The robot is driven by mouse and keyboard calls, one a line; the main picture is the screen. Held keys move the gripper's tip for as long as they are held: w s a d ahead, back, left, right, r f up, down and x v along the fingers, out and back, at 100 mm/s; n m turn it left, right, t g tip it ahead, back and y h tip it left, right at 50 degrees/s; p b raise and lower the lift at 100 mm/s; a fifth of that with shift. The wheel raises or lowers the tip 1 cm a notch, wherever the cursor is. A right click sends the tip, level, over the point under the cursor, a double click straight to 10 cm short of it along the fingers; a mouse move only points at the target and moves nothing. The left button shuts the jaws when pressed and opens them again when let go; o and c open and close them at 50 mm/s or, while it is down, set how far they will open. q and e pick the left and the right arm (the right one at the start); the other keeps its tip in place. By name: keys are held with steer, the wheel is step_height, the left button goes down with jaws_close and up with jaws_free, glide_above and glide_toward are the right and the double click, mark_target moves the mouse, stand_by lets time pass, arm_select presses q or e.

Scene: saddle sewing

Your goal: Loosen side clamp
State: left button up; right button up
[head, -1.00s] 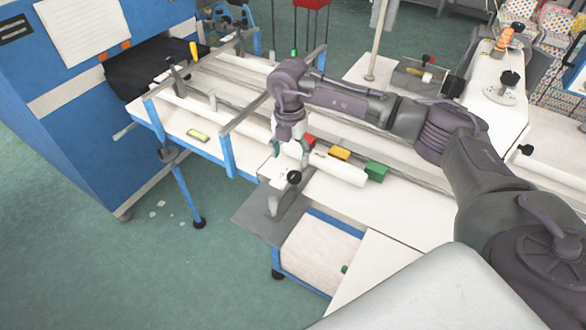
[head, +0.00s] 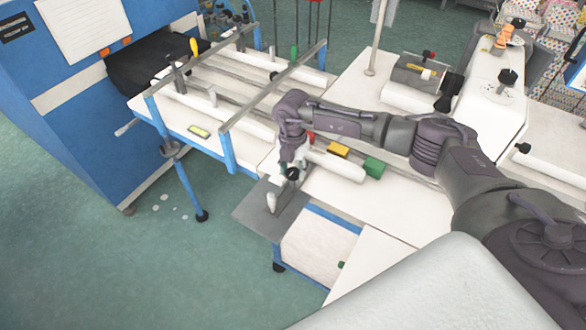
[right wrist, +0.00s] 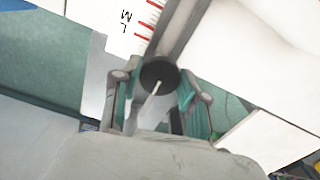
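The side clamp's black round knob (head: 292,174) is at the near edge of the white table, with a pale upright part (head: 271,202) beside it over a grey plate. My right gripper (head: 288,166) points down at the knob. In the right wrist view, the knob (right wrist: 158,75) lies between the two fingers of my right gripper (right wrist: 157,88), with a thin light rod in front of it. The finger pads are close to the knob's sides. I cannot tell whether they touch it. My left gripper is not in view.
A white bar with red, yellow (head: 338,150) and green (head: 374,167) blocks lies just right of my gripper. A blue-legged rail frame (head: 227,152) stands to the left. A printed scale (right wrist: 135,25) shows in the right wrist view. Open floor lies at the front left.

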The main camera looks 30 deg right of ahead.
steer(key=c, duration=0.5)
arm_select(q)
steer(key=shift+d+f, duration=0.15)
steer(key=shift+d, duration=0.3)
arm_select(e)
steer(key=n+b, duration=0.3)
steer(key=n, duration=0.1)
steer(key=shift+f, duration=0.15)
steer(key=n+b, duration=0.4)
steer(key=n, duration=0.1)
steer(key=n+b, duration=0.5)
steer(key=n, duration=0.1)
steer(key=shift+a+n, duration=0.1)
steer(key=shift+n, duration=0.3)
arm_select(q)
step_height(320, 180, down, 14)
steer(key=b, duration=0.2)
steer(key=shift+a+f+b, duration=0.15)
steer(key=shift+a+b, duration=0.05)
steer(key=shift+b, duration=0.1)
arm_select(e)
steer(key=n, duration=0.4)
steer(key=shift+r+n, duration=0.2)
steer(key=shift+n, duration=0.2)
steer(key=o, duration=1.1)
